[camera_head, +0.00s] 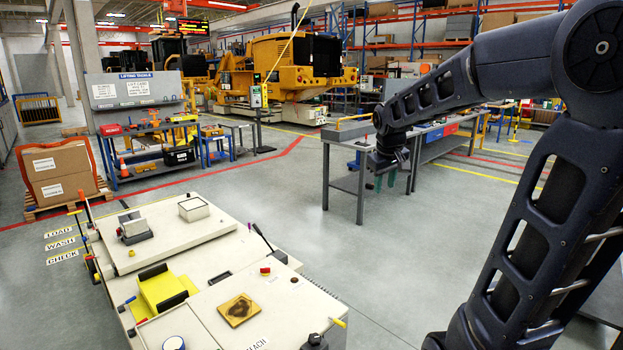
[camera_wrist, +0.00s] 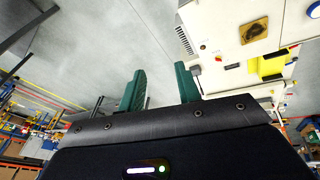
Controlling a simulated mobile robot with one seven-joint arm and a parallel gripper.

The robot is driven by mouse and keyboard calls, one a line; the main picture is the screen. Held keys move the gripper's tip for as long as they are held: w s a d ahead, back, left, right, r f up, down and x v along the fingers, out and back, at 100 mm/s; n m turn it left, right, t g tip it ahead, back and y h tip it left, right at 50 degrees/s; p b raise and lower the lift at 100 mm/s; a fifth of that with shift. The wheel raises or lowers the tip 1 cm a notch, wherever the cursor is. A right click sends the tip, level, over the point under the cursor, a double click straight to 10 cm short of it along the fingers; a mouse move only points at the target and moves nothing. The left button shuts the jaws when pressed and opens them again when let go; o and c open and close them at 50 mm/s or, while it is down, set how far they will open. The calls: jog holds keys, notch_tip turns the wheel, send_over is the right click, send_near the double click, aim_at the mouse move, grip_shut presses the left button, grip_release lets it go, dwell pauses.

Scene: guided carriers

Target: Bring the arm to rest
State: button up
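My arm (camera_head: 560,190) rises at the right of the head view and bends over to the left. My gripper (camera_head: 385,180) hangs at its end with green fingers pointing down, in front of a grey workbench in the picture. In the wrist view the two green fingers of my gripper (camera_wrist: 160,88) stand well apart with only floor seen between them. The gripper is open and holds nothing.
A pale machine bench (camera_head: 215,255) stands at lower left, with a yellow block (camera_head: 165,290) and a brown stained plate (camera_head: 239,310) on it. A grey workbench (camera_head: 345,145) stands behind my gripper. Boxes on a pallet (camera_head: 60,172) stand at left. Grey floor between is clear.

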jog(key=s+d+f+m, duration=0.1)
jog(key=s+d+m, duration=0.1)
jog(key=s, duration=0.7)
jog(key=s+d+f+m, duration=0.2)
jog(key=s+d, duration=0.3)
jog(key=s, duration=0.5)
jog(key=shift+m+t+y, duration=0.3)
jog(key=shift+m+t, duration=0.1)
jog(key=shift+m, duration=0.2)
